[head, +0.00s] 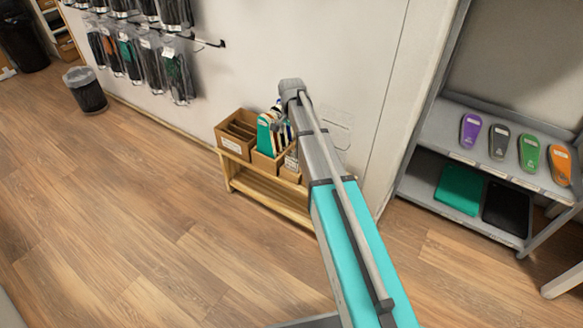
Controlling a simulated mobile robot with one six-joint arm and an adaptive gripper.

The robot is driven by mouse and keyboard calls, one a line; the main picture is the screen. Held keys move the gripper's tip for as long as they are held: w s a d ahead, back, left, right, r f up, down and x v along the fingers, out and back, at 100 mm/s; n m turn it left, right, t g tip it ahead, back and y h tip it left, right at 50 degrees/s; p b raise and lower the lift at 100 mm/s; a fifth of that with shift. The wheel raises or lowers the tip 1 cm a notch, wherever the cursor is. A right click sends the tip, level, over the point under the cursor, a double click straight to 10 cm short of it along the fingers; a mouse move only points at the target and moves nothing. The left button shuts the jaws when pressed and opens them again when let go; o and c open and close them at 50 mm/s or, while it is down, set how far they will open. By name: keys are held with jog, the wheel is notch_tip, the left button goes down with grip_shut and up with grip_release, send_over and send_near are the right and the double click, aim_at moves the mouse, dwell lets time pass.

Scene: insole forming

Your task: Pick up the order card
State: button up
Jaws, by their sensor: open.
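I cannot make out the order card for certain. Faint pale rectangular outlines (337,128) show on the wall just right of my arm, too indistinct to identify. Several upright flat pieces, teal, white and dark, stand in a wooden box (264,163) on a low wooden stand, partly hidden by my arm. My arm reaches up from the lower right across the middle of the view. My gripper is not in view.
The low wooden stand (262,194) is against the wall, with another wooden box (232,141) on its left. A grey shelf (438,133) with coloured insoles stands right.

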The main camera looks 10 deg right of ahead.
jog(key=shift+f, duration=0.1)
jog(key=b, duration=0.9)
send_over(292, 162)
jog(key=f, duration=0.8)
jog(key=shift+w+a+f, duration=0.1)
jog(key=shift+w+f, duration=0.1)
jog(key=shift+f, duration=0.1)
jog(key=shift+f+b, duration=2.4)
jog(key=shift+f, duration=0.15)
jog(key=shift+c, duration=0.3)
jog(key=c, duration=0.3)
